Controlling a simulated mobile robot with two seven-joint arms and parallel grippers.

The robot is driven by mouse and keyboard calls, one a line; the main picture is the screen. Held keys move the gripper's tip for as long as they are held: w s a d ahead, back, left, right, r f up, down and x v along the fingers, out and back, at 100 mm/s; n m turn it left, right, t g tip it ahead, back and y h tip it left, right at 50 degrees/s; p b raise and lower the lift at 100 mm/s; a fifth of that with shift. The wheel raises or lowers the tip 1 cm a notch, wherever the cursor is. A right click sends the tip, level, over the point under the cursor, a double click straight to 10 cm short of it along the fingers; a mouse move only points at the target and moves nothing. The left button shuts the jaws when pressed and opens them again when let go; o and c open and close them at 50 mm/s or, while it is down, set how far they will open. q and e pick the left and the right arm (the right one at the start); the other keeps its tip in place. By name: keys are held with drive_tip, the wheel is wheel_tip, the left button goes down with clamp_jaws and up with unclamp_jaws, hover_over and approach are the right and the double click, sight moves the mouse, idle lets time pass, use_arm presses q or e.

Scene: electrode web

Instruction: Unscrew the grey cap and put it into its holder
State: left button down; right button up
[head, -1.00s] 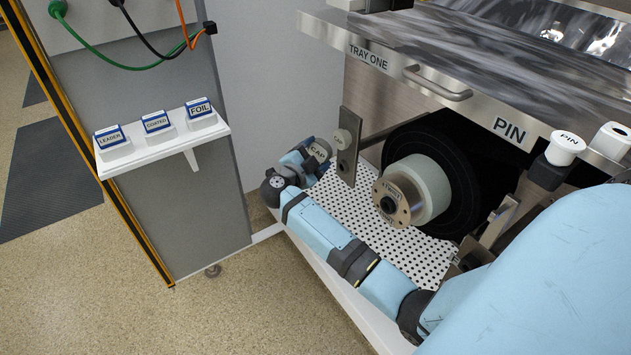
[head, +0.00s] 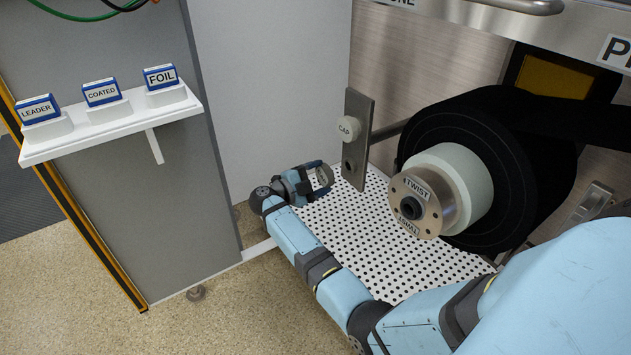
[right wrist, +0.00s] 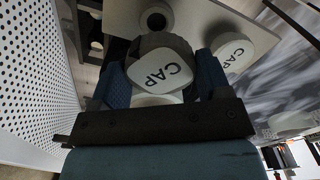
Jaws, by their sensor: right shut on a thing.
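My right gripper (head: 322,178) is shut on the grey cap (right wrist: 160,65), which has a dark grey side and a light face reading CAP. In the head view it is low and left of the upright metal plate (head: 360,108). The plate bears a round white CAP knob (head: 348,128), also in the right wrist view (right wrist: 232,52), with a dark round opening below it. In the right wrist view the held cap is in front of the plate, just below an opening (right wrist: 155,20); I cannot tell the gap. My left gripper is out of view.
A black roll (head: 540,170) on a pale core, with a metal TWIST collar (head: 415,203), is right of the plate. A perforated white sheet (head: 350,235) lies below. A shelf (head: 110,130) with labelled blocks LEADER, COATED and FOIL is at the left.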

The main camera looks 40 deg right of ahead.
sight(321, 178)
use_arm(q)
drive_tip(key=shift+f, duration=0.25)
use_arm(e)
drive_tip(key=shift+w+a+f, duration=0.1)
drive_tip(key=shift+a+f, duration=0.15)
drive_tip(key=shift+a, duration=0.3)
drive_tip(key=shift+d+f, duration=0.2)
drive_tip(key=shift+d, duration=0.6)
drive_tip(key=d, duration=0.3)
drive_tip(key=shift+s+d+r+b, duration=0.1)
drive_tip(key=shift+s+r+b, duration=0.1)
drive_tip(key=shift+b, duration=0.15)
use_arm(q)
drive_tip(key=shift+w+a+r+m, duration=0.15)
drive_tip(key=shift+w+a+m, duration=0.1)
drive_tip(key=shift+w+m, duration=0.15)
use_arm(e)
drive_tip(key=shift+d, duration=0.5)
use_arm(q)
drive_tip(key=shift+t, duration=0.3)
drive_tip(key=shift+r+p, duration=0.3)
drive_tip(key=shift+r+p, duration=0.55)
drive_tip(key=shift+p, duration=0.05)
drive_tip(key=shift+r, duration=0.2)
use_arm(e)
drive_tip(key=shift+s+d, duration=0.15)
drive_tip(key=shift+d, duration=0.95)
